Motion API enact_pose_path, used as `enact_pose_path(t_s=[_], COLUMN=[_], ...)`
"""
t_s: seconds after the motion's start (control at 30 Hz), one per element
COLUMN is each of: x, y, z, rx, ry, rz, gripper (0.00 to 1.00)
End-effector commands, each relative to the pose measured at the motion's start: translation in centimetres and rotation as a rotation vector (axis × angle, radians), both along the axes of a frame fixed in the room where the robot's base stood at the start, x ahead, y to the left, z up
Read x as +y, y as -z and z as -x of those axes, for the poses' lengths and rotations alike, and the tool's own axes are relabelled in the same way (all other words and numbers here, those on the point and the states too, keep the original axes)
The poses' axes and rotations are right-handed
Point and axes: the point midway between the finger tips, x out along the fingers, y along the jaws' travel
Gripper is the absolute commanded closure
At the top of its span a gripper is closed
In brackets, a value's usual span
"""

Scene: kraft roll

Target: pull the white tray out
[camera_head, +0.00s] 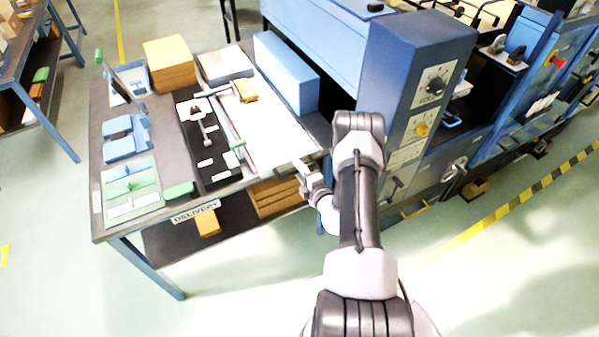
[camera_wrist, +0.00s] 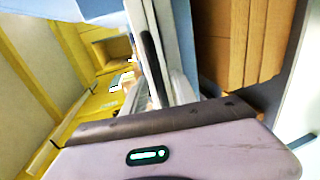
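The white tray (camera_head: 272,128) lies flat on the grey table beside the blue machine, its near end at the table's front edge. My gripper (camera_head: 304,172) is at that near end, just off the table's front edge. In the wrist view a pale slab edge (camera_wrist: 185,45), likely the tray's, runs up from in front of the gripper body. The fingers (camera_wrist: 172,88) are close to it and partly hidden by the gripper body. I cannot tell whether they touch it or are closed on it.
The blue machine (camera_head: 412,75) stands right of the tray, close to my arm. A light blue box (camera_head: 285,72) and a cardboard-coloured block (camera_head: 170,63) stand on the table. Brown stacked boards (camera_head: 275,197) lie on the lower shelf. The floor in front is clear.

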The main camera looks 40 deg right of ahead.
Motion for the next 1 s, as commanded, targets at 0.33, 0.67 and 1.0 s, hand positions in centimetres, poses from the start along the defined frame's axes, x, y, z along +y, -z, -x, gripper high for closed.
enact_pose_path(t_s=[0.33,0.67,1.0], x=[-0.02,-0.02,-0.02], y=[0.01,0.02,0.03], z=[-0.26,-0.24,-0.23], rx=[0.001,0.001,0.001], ry=[-0.001,-0.001,-0.001], rz=[0.001,0.001,0.001], gripper=[0.76,1.0,1.0])
